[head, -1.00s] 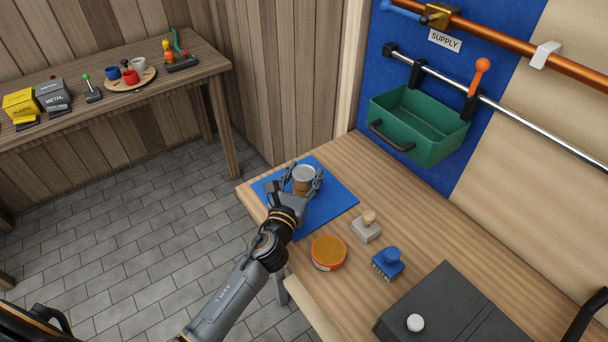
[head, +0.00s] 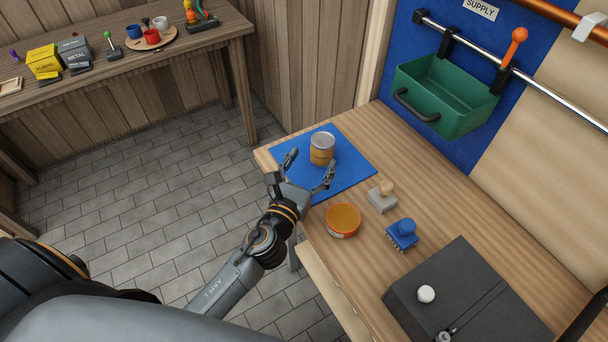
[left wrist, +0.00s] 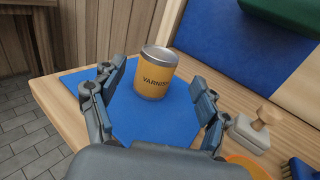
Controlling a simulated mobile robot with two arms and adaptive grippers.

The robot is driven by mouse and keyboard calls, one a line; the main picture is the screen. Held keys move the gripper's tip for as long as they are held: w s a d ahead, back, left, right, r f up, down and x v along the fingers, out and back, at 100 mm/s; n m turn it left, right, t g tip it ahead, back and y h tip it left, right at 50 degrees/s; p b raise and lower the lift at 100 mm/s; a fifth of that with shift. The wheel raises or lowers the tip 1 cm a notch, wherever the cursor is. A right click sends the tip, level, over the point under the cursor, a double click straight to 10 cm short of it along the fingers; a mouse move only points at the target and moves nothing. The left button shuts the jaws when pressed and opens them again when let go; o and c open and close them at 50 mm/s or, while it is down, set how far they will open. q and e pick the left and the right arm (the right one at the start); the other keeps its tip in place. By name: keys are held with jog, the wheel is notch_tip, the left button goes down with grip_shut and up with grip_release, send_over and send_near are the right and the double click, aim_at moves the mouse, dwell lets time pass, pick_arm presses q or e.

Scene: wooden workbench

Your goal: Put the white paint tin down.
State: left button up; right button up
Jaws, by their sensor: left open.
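A tin with a silver lid and an orange-yellow label (head: 322,148) stands upright on the blue mat (head: 352,172) at the bench's far left corner. In the left wrist view the tin (left wrist: 156,76) reads "VARNI…", the rest being out of sight; I see no white tin. My left gripper (head: 311,166) is open and empty, low over the mat on the near side of the tin. In the left wrist view its fingers (left wrist: 158,84) are spread wide, one on each side, apart from the tin. My right gripper is not in view.
An orange-topped round tin (head: 343,219), a stamp with a wooden knob (head: 382,198) and a blue brush (head: 402,234) lie right of my left arm. A dark case (head: 470,295) fills the near bench. A green bin (head: 440,100) hangs on the wall rail.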

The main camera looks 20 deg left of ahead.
pick_arm(q)
jog(key=shift+s+b, duration=0.35)
jog(key=shift+s, duration=1.95)
